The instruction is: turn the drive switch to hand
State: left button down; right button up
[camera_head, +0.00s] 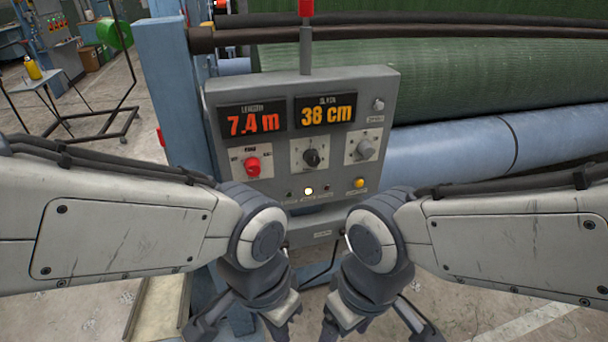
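A grey control panel (292,90) stands upright ahead of me. It has a red knob (252,166) at left, a black knob (312,157) in the middle and a grey knob (365,150) at right, each on a pale plate. The plate lettering is too small to read surely, so I cannot tell which is the drive switch. My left gripper (240,328) and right gripper (378,328) hang below the panel, apart from it. Their fingers are spread with nothing seen between them. The fingertips reach the bottom edge of the picture.
A lit lamp (308,191) and a yellow button (359,183) sit low on the panel. A blue post (168,80) stands left. A green turf roll (480,70) and a blue roller (460,145) lie behind.

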aim_at(252, 165)
jog(key=z, duration=1.2)
jog(key=k, duration=0.8)
jog(key=u, duration=1.25)
jog(key=i, duration=0.5)
jog(key=z, duration=0.05)
